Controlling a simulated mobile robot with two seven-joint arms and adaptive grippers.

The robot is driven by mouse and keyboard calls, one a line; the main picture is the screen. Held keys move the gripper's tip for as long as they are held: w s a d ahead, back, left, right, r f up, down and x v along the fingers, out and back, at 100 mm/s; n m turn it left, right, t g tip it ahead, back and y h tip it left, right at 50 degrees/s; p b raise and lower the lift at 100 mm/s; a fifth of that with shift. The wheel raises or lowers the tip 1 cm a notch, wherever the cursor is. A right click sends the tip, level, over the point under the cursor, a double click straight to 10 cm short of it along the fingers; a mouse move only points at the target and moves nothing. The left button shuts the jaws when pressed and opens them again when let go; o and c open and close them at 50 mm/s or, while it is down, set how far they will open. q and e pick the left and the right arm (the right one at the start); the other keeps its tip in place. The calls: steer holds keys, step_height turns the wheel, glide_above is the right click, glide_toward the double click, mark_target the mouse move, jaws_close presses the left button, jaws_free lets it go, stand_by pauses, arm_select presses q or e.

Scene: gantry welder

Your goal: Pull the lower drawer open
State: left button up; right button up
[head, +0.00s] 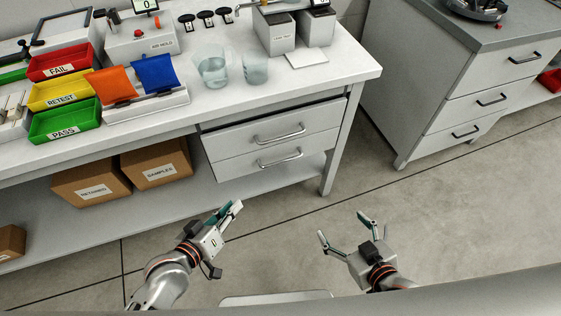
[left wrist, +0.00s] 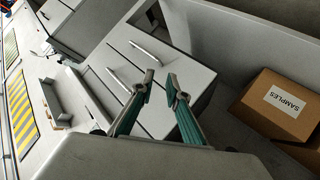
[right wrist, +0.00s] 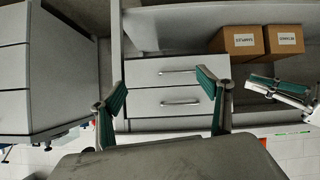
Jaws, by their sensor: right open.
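The lower drawer (head: 250,166) is a grey front with a silver bar handle (head: 280,159), under the bench. It looks shut. It also shows in the left wrist view (left wrist: 182,68) and, upside down, in the right wrist view (right wrist: 145,74). The upper drawer (head: 235,136) is above it, with a dark gap along its top. My left gripper (head: 232,207) is in front of and below the drawers, apart from the handle. Its fingertips have a narrow empty gap between them. My right gripper (head: 342,226) is wide open and empty, over the floor to the right of the drawers.
The bench leg (head: 328,175) stands just right of the drawers. Cardboard boxes (head: 157,163) sit on the low shelf at left. Beakers (head: 212,68) and coloured trays (head: 62,62) stand on the bench top. Another cabinet (head: 470,95) is at right. The floor before the drawers is clear.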

arm_select(q)
steer(key=w+d+f+n+g+h+b, duration=0.1)
steer(key=w+d+f+n+h+b, duration=0.25)
steer(key=w+d+n+b, duration=0.35)
steer(key=n+g+h+b, duration=0.1)
steer(key=n+h+b, duration=0.2)
steer(key=n+b, duration=0.15)
glide_toward(278, 163)
steer(key=x, duration=0.4)
steer(key=shift+w+d+n+p, duration=0.35)
steer(key=shift+d+n+p, duration=0.1)
steer(key=shift+n, duration=0.2)
steer(key=x, duration=0.6)
steer(key=shift+s+f, duration=0.1)
steer(key=shift+f, duration=0.05)
steer(key=shift+w+d+f+b, duration=0.1)
steer(key=shift+w+d+b, duration=0.2)
steer(key=shift+d, duration=0.1)
jaws_close()
arm_select(e)
steer(key=shift+y, duration=0.4)
steer(key=f, duration=0.1)
steer(key=a+f, duration=0.1)
steer(key=f, duration=0.1)
steer(key=a+f, duration=0.1)
steer(key=shift+w+a+f, duration=0.1)
steer(key=shift+a+f, duration=0.1)
steer(key=shift+a, duration=0.05)
